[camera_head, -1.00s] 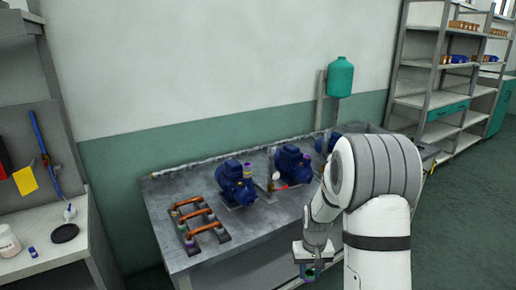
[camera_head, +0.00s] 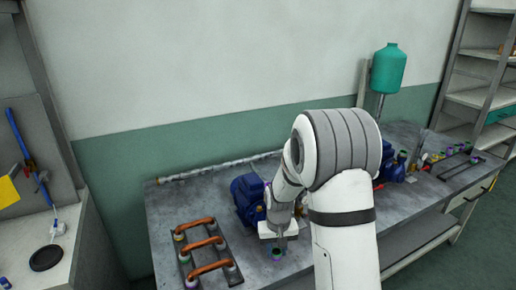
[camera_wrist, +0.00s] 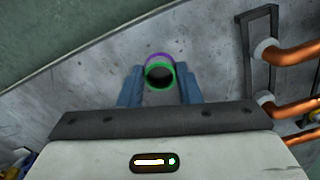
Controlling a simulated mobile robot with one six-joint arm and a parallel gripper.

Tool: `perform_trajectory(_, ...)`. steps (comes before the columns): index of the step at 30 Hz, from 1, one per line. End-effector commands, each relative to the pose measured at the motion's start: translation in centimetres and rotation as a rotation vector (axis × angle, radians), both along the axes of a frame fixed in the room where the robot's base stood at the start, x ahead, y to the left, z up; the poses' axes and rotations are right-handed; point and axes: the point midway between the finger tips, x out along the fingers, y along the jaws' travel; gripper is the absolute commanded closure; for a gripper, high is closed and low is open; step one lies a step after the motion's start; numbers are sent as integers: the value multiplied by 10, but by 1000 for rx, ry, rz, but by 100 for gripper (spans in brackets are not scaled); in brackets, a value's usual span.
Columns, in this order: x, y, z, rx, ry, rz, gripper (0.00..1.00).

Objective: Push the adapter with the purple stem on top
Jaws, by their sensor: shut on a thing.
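My gripper (camera_head: 279,248) is over the bench's front part, just right of the copper-pipe rack. In the wrist view its two blue fingers (camera_wrist: 160,88) are shut on a short tubular adapter (camera_wrist: 160,73). The adapter has a green ring around a dark opening on the near side and a purple band at the far side. A blue pump (camera_head: 246,193) stands behind and left of my gripper, partly hidden by my arm. No purple stem shows on the visible part of this pump. Whatever stands directly behind my arm is hidden.
The rack with copper pipes (camera_head: 208,268) lies close left of my gripper; its pipes also show in the wrist view (camera_wrist: 295,57). Small coloured parts and another blue pump (camera_head: 396,172) stand right of my arm. A teal tank (camera_head: 388,70) rises at the back. The bench's back-left (camera_head: 185,200) is clear.

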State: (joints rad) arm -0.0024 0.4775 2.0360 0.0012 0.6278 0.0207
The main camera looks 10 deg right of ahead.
Motion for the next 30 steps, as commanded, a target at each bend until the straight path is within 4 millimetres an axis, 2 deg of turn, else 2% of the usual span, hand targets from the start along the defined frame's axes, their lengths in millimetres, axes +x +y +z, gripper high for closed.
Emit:
perform_trajectory(11,0,2,0,0,0,3,93)
perform_trajectory(16,0,5,12,0,-1,80,93)
perform_trajectory(20,1,7,40,-1,-4,275,93)
perform_trajectory(30,0,8,132,-1,-3,1037,93)
